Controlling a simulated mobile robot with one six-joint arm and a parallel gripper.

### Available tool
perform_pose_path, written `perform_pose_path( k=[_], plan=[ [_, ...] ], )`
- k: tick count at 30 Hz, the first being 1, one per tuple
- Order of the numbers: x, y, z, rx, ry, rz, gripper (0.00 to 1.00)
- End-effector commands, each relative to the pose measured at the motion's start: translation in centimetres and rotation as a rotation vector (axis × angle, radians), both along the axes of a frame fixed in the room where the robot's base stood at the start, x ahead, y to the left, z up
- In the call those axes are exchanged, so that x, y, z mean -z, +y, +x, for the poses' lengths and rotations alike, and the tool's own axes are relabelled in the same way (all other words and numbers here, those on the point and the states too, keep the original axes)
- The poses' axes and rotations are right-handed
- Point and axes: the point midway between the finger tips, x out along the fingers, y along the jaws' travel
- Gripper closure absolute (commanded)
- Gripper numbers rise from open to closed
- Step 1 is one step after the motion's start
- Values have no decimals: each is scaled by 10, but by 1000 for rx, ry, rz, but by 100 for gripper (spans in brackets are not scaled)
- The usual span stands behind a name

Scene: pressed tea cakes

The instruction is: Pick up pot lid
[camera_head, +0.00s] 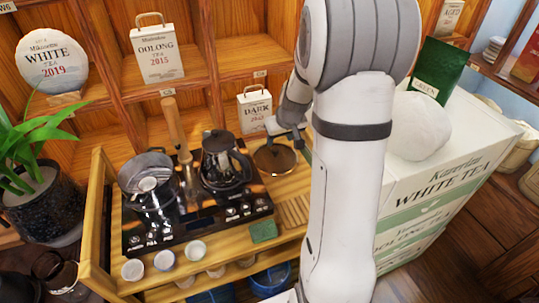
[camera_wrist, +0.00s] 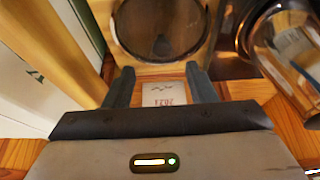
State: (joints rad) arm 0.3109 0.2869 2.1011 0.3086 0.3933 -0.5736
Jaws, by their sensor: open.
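A round, glassy disc with a pale rim and dark middle, which looks like the pot lid (camera_head: 274,159), lies on the wooden stand right of the black kettle. It also shows, cut off by the top edge, in the wrist view (camera_wrist: 160,28). My gripper (camera_head: 286,137) is close beside the lid, on its far side in the head view. In the wrist view, my gripper (camera_wrist: 160,72) has its two dark fingers apart, with nothing held between them. The fingertips point toward the lid's near edge. I cannot tell whether they touch it.
The kettle (camera_head: 222,165) and a glass pot (camera_head: 148,180) stand on the black stove (camera_head: 185,222). A wooden handle (camera_head: 175,125) rises between them. White tea boxes (camera_head: 440,185) rise at right. Small cups (camera_head: 164,260) stand in front.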

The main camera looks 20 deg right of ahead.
Motion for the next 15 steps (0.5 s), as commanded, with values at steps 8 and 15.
perform_pose_path(
  k=[8,15],
  plan=[
    [27,2,10,-1,4,1,49],
    [57,3,23,-1,3,1,49]
  ],
)
